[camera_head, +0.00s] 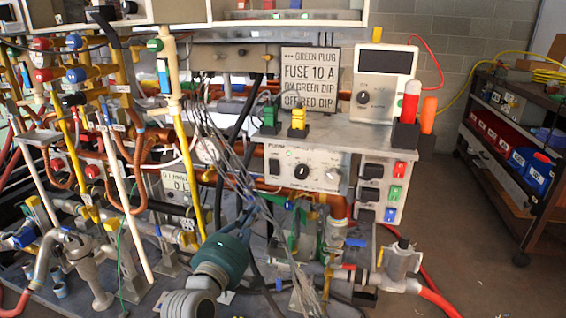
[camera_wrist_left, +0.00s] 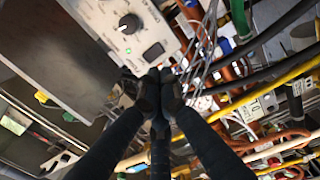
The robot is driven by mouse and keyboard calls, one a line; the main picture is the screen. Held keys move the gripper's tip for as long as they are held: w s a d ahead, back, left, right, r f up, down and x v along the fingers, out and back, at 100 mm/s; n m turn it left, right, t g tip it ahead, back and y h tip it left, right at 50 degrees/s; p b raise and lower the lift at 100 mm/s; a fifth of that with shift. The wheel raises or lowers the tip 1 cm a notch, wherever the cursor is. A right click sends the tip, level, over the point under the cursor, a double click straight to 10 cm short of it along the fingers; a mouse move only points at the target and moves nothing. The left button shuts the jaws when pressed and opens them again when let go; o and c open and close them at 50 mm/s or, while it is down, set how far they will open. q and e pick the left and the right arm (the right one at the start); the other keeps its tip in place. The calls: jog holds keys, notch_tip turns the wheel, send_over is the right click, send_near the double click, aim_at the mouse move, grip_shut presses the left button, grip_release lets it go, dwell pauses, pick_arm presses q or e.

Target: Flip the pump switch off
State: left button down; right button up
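A white control panel (camera_head: 318,160) on the bench front has a small dark switch (camera_head: 275,167) at its left end, a small green light and round knobs. The same panel (camera_wrist_left: 108,12) shows in the left wrist view with a knob and a dark rocker switch (camera_wrist_left: 153,52). My right gripper is not in view.
A box of coloured rocker switches (camera_head: 383,188) stands right of the panel. Grey cables (camera_head: 215,135) hang close to the panel's left. Pipes and valves crowd the left. A sign (camera_head: 309,78) and a meter (camera_head: 382,80) stand above. The floor at right is clear before a shelf cart (camera_head: 500,140).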

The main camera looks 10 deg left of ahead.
pick_arm(q)
notch_tip(320, 180, up, 3)
jog(key=w+n+t, duration=0.1)
jog(key=w+n, duration=0.1)
jog(key=b, duration=0.2)
send_near(273, 161)
jog(key=shift+m, duration=0.3)
jog(key=w, duration=0.5)
jog(key=shift+w+d+r, duration=0.1)
jog(key=shift+w+r, duration=0.05)
jog(key=shift+r, duration=0.1)
jog(key=shift+w, duration=0.8)
jog(key=shift+r, duration=0.1)
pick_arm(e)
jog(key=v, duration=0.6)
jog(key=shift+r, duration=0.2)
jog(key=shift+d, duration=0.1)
